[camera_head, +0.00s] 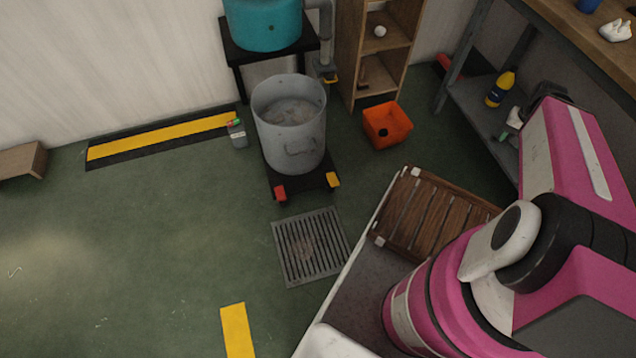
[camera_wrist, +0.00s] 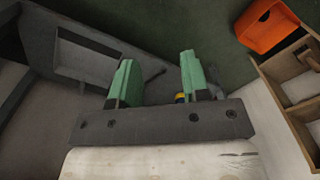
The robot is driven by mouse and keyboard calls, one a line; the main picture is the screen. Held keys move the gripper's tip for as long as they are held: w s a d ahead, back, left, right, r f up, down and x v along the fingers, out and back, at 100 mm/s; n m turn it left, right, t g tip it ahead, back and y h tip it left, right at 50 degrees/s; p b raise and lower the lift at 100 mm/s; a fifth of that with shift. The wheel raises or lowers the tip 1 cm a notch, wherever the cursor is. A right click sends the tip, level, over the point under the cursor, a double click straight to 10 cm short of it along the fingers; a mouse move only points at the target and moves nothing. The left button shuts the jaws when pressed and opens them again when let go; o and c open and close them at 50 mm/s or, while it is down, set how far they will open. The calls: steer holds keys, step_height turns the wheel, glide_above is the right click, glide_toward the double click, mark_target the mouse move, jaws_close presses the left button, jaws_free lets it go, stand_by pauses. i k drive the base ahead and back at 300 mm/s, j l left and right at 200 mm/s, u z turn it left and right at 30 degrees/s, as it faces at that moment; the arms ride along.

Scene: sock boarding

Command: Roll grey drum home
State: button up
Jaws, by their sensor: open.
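The grey drum (camera_head: 303,147) stands upright on a low black dolly (camera_head: 305,187) with a red and a yellow corner block at its front. Its open top shows grey, cloudy contents. A handle is on its front side. My gripper (camera_wrist: 156,80) shows in the wrist view with two green fingers apart and nothing clearly held between them. I cannot clearly make out the drum in the wrist view.
A floor grate (camera_head: 311,246) lies in front of the dolly. An orange bin (camera_head: 387,125) stands right of the drum, also in the wrist view (camera_wrist: 268,28). A teal tub (camera_head: 263,25) on a black stand is behind. A small canister (camera_head: 237,133) stands left.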

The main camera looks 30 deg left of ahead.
mark_target(289, 109)
steer(key=u, duration=0.4)
steer(key=k+u, duration=0.1)
steer(key=u, duration=0.75)
steer(key=j+u, duration=0.15)
steer(key=u, duration=0.3)
steer(key=k+u, duration=0.1)
steer(key=u, duration=0.3)
